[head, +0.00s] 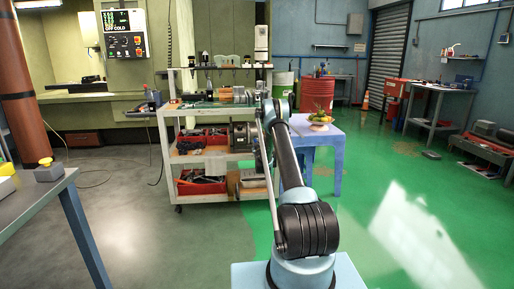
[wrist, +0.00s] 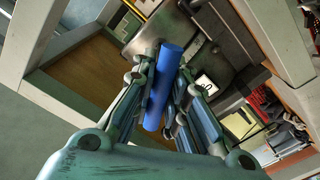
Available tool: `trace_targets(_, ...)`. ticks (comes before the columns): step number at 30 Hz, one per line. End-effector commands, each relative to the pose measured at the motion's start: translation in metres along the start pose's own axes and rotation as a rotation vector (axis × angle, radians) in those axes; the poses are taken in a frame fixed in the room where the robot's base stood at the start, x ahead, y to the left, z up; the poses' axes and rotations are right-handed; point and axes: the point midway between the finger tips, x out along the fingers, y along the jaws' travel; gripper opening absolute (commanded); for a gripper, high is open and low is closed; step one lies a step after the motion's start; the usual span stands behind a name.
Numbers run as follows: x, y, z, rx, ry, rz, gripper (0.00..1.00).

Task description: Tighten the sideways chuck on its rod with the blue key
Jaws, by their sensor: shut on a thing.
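In the wrist view, my gripper (wrist: 162,84) is shut on a blue cylindrical bar, the blue key (wrist: 171,58). The bar lies between the two fingers and sticks out past their tips. The rest of the key is not clear in this view. A grey metal form (wrist: 190,32) lies beyond the fingers; I cannot tell whether it is the sideways chuck. In the head view, my arm reaches to the right side of the tooling cart (head: 215,107), and the gripper end is too small and covered to make out. The chuck and rod cannot be told apart there.
The cart's lower shelves hold red bins (head: 202,183) and a dark machine (head: 242,136). A blue table (head: 318,139) with a bowl stands right of the cart. A grey workbench (head: 38,192) is at the near left. In the wrist view, a pale frame post (wrist: 272,38) is close on the right.

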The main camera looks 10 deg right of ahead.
Motion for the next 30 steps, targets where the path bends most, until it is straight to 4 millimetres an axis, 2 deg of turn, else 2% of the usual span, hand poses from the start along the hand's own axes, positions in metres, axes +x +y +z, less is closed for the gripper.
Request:
trace_targets(11, 0.001, 0.000, 0.000, 0.000, 0.000, 0.000, 0.00)
trace_targets(30, 0.015, 0.000, 0.000, 0.000, 0.000, 0.000, 0.00)
